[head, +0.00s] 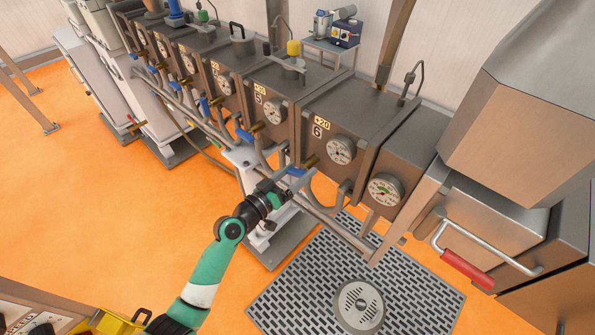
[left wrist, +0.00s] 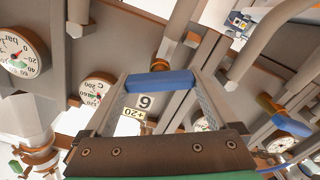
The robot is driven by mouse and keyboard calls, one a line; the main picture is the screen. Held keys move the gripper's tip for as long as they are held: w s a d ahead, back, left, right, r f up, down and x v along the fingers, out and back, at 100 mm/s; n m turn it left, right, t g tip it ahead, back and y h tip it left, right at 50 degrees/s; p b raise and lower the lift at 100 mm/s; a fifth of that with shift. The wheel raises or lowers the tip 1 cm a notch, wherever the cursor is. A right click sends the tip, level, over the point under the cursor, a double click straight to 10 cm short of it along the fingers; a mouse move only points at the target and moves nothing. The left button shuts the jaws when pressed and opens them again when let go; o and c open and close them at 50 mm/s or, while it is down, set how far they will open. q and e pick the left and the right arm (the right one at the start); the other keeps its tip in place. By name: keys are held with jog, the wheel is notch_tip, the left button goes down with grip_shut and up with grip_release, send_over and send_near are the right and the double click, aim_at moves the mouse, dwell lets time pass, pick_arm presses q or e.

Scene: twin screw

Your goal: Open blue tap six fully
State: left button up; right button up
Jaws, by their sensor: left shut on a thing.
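Blue tap six (head: 297,171) is on the pipework below the grey box labelled 6 (head: 317,131). My left gripper (head: 288,184) reaches it from below left and is shut on its handle. In the left wrist view the blue handle (left wrist: 158,82) spans between the two fingertips of my left gripper (left wrist: 161,90). The label 6 (left wrist: 146,102) shows behind it. The tap's body is partly hidden. My right gripper is in neither view.
Another blue tap (head: 244,135) sits on the pipe to the left, below box 5. A round gauge (head: 340,150) is on box 6. A red-handled bar (head: 468,269) projects at the right. A floor grate (head: 300,290) lies below.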

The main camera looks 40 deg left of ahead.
pick_arm(q)
jog(key=n+p, duration=0.1)
jog(key=n, duration=0.5)
jog(key=shift+a+n, duration=0.1)
jog(key=shift+n, duration=0.2)
jog(key=n+p, duration=0.1)
jog(key=n, duration=0.5)
jog(key=shift+f, duration=0.15)
jog(key=o, duration=1)
jog(key=shift+s+p, duration=0.1)
jog(key=shift+p, duration=0.2)
jog(key=shift+s, duration=0.3)
jog(key=s, duration=1.1)
jog(key=shift+d+p, duration=0.2)
jog(key=shift+p, duration=0.15)
